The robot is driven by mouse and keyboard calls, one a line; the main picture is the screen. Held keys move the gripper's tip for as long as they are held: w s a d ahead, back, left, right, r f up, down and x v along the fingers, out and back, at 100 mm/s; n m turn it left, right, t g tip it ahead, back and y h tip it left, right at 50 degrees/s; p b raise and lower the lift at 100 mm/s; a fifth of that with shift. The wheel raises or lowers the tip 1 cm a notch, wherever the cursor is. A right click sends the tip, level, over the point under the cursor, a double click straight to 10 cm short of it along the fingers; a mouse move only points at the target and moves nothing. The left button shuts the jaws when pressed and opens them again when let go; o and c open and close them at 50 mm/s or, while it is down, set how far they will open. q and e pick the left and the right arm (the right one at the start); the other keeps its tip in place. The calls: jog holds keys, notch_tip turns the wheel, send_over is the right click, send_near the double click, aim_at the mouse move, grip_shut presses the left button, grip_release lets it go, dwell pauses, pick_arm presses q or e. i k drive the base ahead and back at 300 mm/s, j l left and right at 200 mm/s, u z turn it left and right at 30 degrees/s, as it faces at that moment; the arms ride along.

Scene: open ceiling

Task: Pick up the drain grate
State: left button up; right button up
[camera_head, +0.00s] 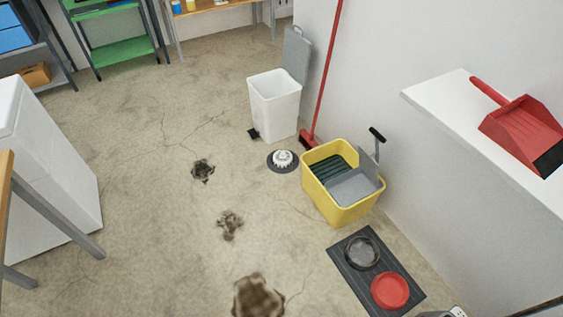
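A dark grey round disc with a white ribbed dome-like piece on its middle lies on the concrete floor; it looks like the drain grate (283,160). It sits between the white bin and the yellow mop bucket, with the floor to its left open. Whether the white piece is part of the grate or a separate thing on it, I cannot tell. Neither of my grippers can be made out in the head view. A small grey and dark piece shows at the bottom right edge, too cut off to identify.
A white pedal bin (274,104) stands open behind the disc, with a red broom (326,75) beside it. A yellow mop bucket (338,211) stands right. A dark mat (348,275) holds two bowls. A white shelf (440,94) holds a red dustpan (522,128).

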aim_at(283, 160)
jog(key=i+j+z, duration=0.15)
jog(key=z, duration=0.25)
jog(key=i+j+z, duration=0.2)
jog(key=z, duration=0.2)
jog(key=i+j+z, duration=0.2)
jog(key=i+j, duration=0.15)
jog(key=j, duration=0.25)
jog(key=i+j+z, duration=0.1)
jog(key=j, duration=0.2)
jog(key=i+j+z, duration=0.15)
jog(key=j, duration=0.2)
jog(key=i+j+z, duration=0.1)
jog(key=j, duration=0.25)
jog(key=i+j+z, duration=0.1)
jog(key=j, duration=0.3)
jog(key=i, duration=0.1)
